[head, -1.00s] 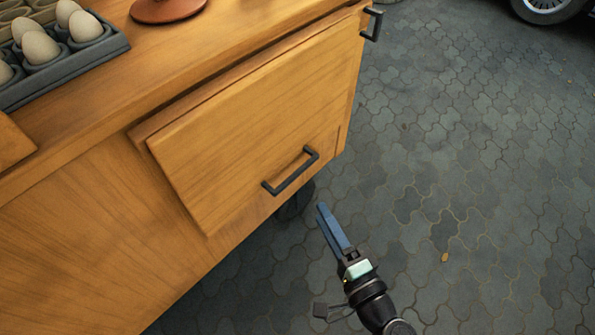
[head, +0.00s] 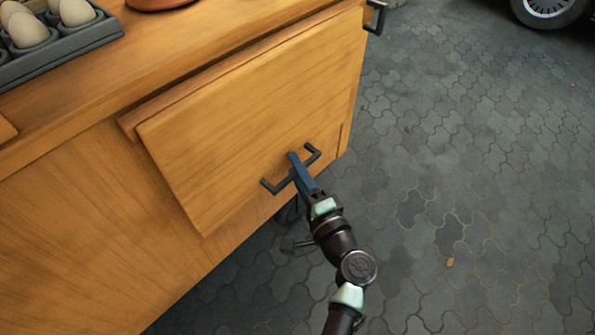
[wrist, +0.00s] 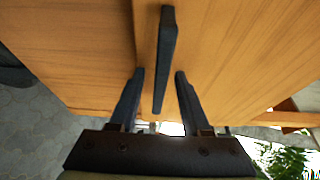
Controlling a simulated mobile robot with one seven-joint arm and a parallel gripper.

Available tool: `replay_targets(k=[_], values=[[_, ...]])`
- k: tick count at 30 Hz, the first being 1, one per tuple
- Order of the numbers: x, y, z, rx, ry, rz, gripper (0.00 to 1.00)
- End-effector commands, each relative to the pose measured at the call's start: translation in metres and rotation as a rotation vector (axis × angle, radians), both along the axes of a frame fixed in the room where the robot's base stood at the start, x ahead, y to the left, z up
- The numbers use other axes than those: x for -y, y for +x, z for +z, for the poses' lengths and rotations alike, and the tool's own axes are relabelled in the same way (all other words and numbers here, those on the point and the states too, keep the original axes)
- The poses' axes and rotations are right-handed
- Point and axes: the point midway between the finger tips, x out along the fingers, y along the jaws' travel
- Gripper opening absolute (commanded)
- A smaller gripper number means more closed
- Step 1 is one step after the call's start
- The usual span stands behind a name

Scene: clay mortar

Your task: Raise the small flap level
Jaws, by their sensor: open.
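The small flap (head: 235,125) is a wooden panel on the front of the wooden cart, hanging down with its face tilted slightly outward. Its dark bar handle (head: 270,187) is near its lower edge. My gripper (head: 293,157) is at the middle of this handle in the head view and hides part of the bar. In the wrist view the flap (wrist: 205,55) fills much of the picture, and the handle (wrist: 166,50) stands between the two open fingers of my gripper (wrist: 159,75), with a gap visible on both sides.
A grey tray (head: 70,50) with several eggs (head: 28,30) stands on the cart top (head: 165,50), near a reddish-brown round item (head: 158,3). Another dark handle (head: 376,17) sticks out at the cart's right end. The paved floor (head: 480,180) to the right is clear.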

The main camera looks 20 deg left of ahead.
Motion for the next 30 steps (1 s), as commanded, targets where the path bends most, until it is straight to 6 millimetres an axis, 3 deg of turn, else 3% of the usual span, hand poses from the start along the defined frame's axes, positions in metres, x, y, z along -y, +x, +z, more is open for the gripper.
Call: replay_targets(k=[6, 14, 30], values=[[0.0, 0.0001, 0.0002, 0.0, 0.0, 0.0, 0.46], [0.0002, 0.0001, 0.0002, 0.0, 0.0, -0.001, 0.0], [0.0006, 0.0, 0.0001, 0.0, 0.0, -0.001, 0.0]])
